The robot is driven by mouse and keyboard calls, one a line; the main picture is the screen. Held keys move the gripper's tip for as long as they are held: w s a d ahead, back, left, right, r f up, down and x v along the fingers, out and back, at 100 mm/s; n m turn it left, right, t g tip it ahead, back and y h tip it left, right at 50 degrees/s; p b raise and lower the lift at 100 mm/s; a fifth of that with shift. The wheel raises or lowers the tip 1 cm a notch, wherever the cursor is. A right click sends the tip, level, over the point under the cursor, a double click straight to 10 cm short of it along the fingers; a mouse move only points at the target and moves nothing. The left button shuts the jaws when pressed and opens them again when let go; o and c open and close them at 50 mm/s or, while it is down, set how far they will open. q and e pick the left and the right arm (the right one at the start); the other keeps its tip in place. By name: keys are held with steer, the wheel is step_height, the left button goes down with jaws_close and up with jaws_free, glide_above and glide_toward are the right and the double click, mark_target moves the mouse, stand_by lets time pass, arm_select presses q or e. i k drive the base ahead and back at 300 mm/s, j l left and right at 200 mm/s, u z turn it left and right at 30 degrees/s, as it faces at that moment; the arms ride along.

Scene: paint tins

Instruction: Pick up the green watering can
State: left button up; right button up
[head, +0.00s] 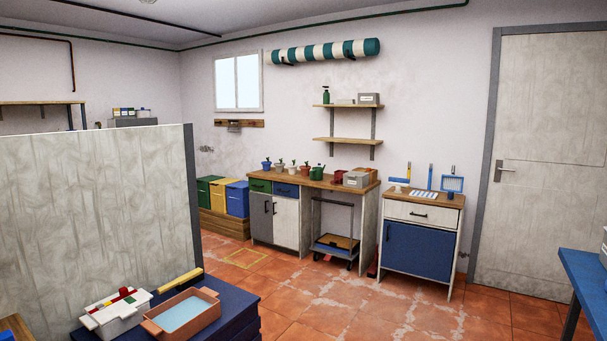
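The green watering can (316,173) stands small and distant on the wooden top of the workbench (345,185) against the back wall. It is among small potted plants on its left and a reddish item and grey box on its right. Its fine details are too small to tell. Neither of my grippers shows in the head view.
A pale partition (95,210) stands at the near left, with a dark blue cabinet (245,300) in front of it. A blue-door cabinet (418,250) stands right of the workbench. A blue table (585,275) is at the right edge. Tiled floor (340,300) between is open.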

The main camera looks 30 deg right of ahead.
mark_target(317, 173)
steer(key=i+l+z, duration=0.3)
steer(key=i+z, duration=0.2)
steer(key=i, duration=0.15)
steer(key=i+z, duration=0.5)
steer(key=i+j+z, duration=0.25)
steer(key=i+z, duration=0.25)
steer(key=i, duration=0.25)
steer(key=i+l+z, duration=0.1)
steer(key=i, duration=0.9)
steer(key=i+l+z, duration=0.15)
steer(key=i, duration=0.85)
steer(key=i+j+u, duration=0.2)
steer(key=i+u, duration=0.95)
steer(key=i, duration=0.15)
steer(key=i+l+u, duration=0.2)
steer(key=i+u, duration=0.2)
